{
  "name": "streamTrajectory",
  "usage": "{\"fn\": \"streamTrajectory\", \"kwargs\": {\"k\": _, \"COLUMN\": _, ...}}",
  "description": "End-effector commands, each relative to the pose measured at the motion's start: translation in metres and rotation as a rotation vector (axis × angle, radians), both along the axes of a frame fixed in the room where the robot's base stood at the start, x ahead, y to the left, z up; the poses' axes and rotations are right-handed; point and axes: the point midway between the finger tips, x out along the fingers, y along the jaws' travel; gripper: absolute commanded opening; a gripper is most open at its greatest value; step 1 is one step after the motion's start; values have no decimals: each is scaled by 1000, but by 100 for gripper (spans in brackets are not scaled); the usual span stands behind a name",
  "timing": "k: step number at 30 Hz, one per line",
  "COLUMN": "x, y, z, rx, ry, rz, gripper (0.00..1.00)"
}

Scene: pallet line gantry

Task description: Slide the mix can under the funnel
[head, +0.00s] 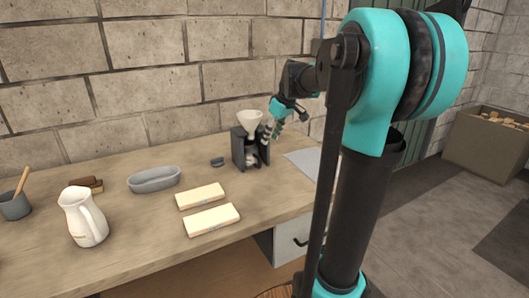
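A white funnel (250,119) sits upright in the top of a dark stand (239,151) on the bench near the wall. Below the funnel, inside the stand, a small pale shape (251,158) shows partly; I cannot tell whether it is the mix can. My gripper (274,131) is just right of the funnel and the stand's upper right side, pointing down and left. Its fingers are small and partly merge with the stand in this view, so I cannot tell whether they are open, touch the stand or hold anything. No other thing is clearly the mix can.
A white pitcher (85,217), a grey oval dish (154,179), two cream blocks (211,220), a brown brush or block (87,185) and a grey cup with a wooden handle (16,206) stand left on the bench. A grey sheet (303,162) lies right of the stand.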

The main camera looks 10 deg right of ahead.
Motion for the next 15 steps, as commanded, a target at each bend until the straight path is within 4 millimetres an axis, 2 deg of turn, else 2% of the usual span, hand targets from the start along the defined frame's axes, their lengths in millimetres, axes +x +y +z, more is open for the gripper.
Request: {"fn": "streamTrajectory", "kwargs": {"k": 15, "x": 28, "y": 21, "z": -84, "rx": 0, "ry": 0, "rz": 0, "gripper": 37}}
